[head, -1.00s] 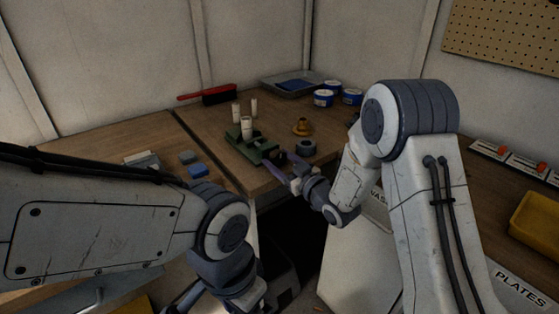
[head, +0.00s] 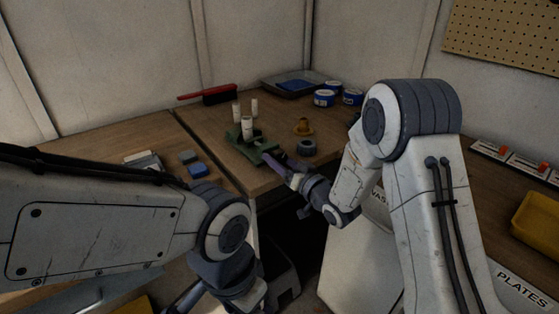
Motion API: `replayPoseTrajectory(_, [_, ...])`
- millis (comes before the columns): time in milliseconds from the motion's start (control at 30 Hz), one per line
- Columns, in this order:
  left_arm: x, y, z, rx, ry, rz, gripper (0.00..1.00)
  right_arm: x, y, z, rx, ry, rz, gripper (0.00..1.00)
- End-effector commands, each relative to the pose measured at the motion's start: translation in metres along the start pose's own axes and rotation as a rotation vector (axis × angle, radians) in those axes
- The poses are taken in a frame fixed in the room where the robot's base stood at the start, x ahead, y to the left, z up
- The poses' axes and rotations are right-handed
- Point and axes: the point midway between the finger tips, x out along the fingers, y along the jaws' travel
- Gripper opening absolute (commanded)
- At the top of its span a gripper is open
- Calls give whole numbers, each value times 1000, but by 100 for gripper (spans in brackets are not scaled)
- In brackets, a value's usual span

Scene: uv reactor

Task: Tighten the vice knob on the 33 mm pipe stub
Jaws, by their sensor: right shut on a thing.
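The green vice (head: 243,147) sits near the front edge of the wooden bench, right of the seam. A white pipe stub (head: 247,127) stands upright in it. Two more white stubs (head: 254,107) stand behind it. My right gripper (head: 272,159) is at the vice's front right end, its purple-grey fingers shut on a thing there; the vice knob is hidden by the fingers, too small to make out. My left arm comes in at the lower left; its gripper (head: 183,302) is low, below the bench edge, mostly cut off, and its jaws cannot be read.
A yellow-brown fitting (head: 303,126) and a dark grey ring (head: 306,147) stand right of the vice. Behind are a red brush (head: 213,95), a grey tray (head: 281,82) and blue-white tins (head: 324,98). Blue and grey blocks (head: 198,171) lie to the left.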

Motion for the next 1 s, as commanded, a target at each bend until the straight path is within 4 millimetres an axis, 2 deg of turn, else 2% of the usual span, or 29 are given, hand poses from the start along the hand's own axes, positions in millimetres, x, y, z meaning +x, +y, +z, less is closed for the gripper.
replayPoseTrajectory(300, [-1, 0, 0, 0, 0, 0, 94, 0, 0, 0, 82, 0, 1, 9])
replayPoseTrajectory(700, [-1, 0, 0, 0, 0, 0, 94, 0, 0, 0, 87, 0, 1, 9])
replayPoseTrajectory(733, [-1, 0, 0, 0, 0, 0, 94, 0, 0, 0, 87, 0, 1, 76])
replayPoseTrajectory(767, [-1, 0, 0, 0, 0, 0, 94, 0, 0, 0, 86, 0, 1, 87])
replayPoseTrajectory(800, [-1, 0, 0, 0, 0, 0, 94, 0, 0, 0, 86, 0, 1, 94])
replayPoseTrajectory(1000, [0, 0, 0, 0, 0, 0, 94, 0, 1, 1, 87, -2, 3, 94])
